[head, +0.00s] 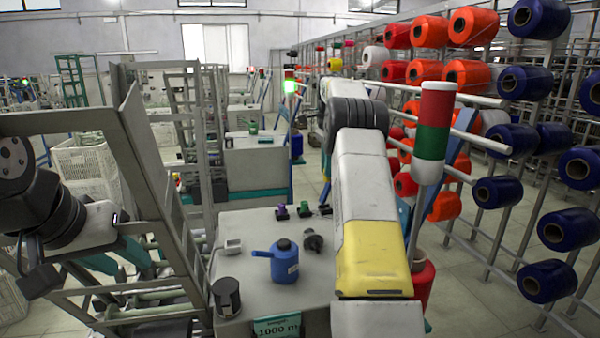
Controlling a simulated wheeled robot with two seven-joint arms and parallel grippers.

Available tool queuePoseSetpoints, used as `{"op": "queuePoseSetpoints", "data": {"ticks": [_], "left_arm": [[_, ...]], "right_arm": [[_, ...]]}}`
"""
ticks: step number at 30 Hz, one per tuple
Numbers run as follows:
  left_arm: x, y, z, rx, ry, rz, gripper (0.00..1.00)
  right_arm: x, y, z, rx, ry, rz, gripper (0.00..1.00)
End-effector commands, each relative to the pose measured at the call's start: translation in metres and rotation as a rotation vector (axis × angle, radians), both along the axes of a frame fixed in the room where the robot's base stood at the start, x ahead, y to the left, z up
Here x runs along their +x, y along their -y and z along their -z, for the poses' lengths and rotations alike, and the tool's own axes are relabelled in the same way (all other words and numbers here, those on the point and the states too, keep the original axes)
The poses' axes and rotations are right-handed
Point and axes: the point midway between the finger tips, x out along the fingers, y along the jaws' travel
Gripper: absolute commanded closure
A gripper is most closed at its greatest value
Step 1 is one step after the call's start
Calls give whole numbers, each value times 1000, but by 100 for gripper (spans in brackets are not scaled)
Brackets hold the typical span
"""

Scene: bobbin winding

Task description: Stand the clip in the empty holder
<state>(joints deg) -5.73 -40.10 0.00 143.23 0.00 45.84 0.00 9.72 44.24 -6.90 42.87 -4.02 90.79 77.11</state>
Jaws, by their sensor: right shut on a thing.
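On the grey worktop (255,228) stand a small purple piece (282,212) and a small green-and-purple piece (304,209), side by side. A low dark piece (325,210) sits just right of them; it looks like a holder with nothing standing in it, but it is too small to be sure. I cannot make out a loose clip.
A blue can with a spout (285,262), a dark knob-like part (312,240), a white bracket (232,246) and a black cylinder (227,297) occupy the worktop. A "1000 m" sign (277,328) is at the front. A thread rack (470,70) stands right; a grey frame (150,160) stands left.

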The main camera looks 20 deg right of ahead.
Motion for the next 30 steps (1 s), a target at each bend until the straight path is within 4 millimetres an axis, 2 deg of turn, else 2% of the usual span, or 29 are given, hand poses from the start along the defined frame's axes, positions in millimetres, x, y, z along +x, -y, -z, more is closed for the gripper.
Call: {"op": "queuePoseSetpoints", "data": {"ticks": [7, 19, 30], "left_arm": [[0, 0, 0, 0, 0, 0, 62], [0, 0, 0, 0, 0, 0, 62], [0, 0, 0, 0, 0, 0, 62]], "right_arm": [[0, 2, 16, 0, -2, 29, 100], [0, 2, 72, 0, -3, 27, 100], [0, 2, 73, 0, 0, 26, 100]]}}
